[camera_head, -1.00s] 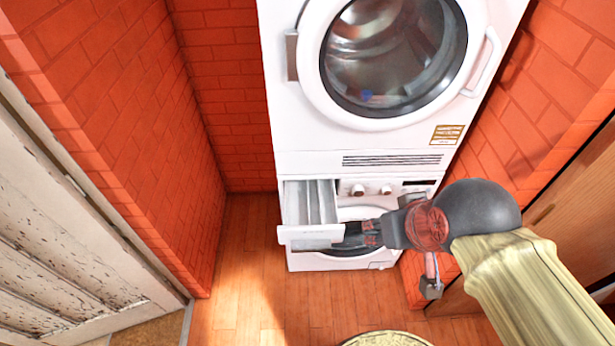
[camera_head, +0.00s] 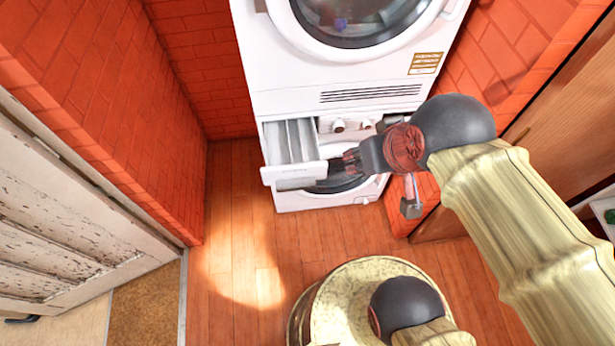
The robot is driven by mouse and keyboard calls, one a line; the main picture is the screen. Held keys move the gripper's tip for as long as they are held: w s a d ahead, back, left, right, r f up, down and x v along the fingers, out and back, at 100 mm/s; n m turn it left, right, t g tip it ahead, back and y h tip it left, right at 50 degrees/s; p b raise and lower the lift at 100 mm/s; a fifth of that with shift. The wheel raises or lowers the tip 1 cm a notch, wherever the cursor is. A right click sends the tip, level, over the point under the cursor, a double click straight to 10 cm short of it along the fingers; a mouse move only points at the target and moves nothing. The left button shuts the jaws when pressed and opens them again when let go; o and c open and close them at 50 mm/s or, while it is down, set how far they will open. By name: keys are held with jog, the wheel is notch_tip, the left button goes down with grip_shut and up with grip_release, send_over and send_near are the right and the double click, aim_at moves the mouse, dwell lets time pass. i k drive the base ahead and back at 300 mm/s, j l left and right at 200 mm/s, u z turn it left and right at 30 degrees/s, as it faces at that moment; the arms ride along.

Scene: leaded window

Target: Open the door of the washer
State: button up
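The white washer (camera_head: 300,200) stands at the bottom of a stack against the brick wall. Its round door (camera_head: 342,184) looks closed, with dark glass; my gripper and a drawer hide much of it. The detergent drawer (camera_head: 293,176) at the washer's upper left is pulled out and overhangs part of the door. My gripper (camera_head: 346,161) is in front of the door's upper part, just right of the drawer front. Its fingers are small and dark here, so I cannot tell their opening or whether they touch anything.
A white dryer (camera_head: 290,75) with a round glass door sits on top of the washer. Brick walls close in on both sides. A wooden cabinet (camera_head: 570,110) is at the right and a worn pale door (camera_head: 60,220) at the left. The wooden floor (camera_head: 235,240) before the washer is clear.

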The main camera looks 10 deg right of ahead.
aim_at(332, 151)
jog(key=l+u, duration=0.15)
jog(key=l, duration=0.5)
jog(key=k+l+u, duration=0.2)
jog(key=l, duration=0.4)
